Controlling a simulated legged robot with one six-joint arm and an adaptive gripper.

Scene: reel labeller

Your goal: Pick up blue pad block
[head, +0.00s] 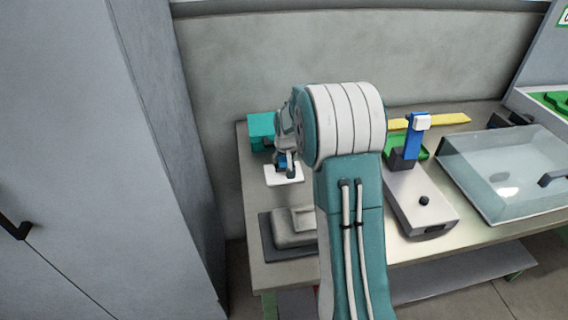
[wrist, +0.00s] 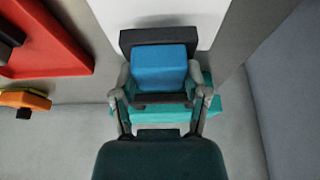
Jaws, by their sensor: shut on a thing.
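The blue pad block (wrist: 160,68) sits between the two fingers of my gripper (wrist: 160,88) in the wrist view, with a dark piece (wrist: 130,43) around and behind it. My gripper is shut on it, one finger on each side. In the head view a small patch of the blue block (head: 282,160) shows at my gripper (head: 287,163), over or near a white plate (head: 284,176). My arm hides part of the table there. I cannot tell whether the block touches the white plate.
A teal box (head: 261,128) stands close behind my gripper. A grey stepped block (head: 292,228) lies in front. To the right are a grey device with a blue post (head: 413,138), a yellow strip (head: 445,119) and a clear-lidded case (head: 510,165). A tall cabinet (head: 80,160) stands at left.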

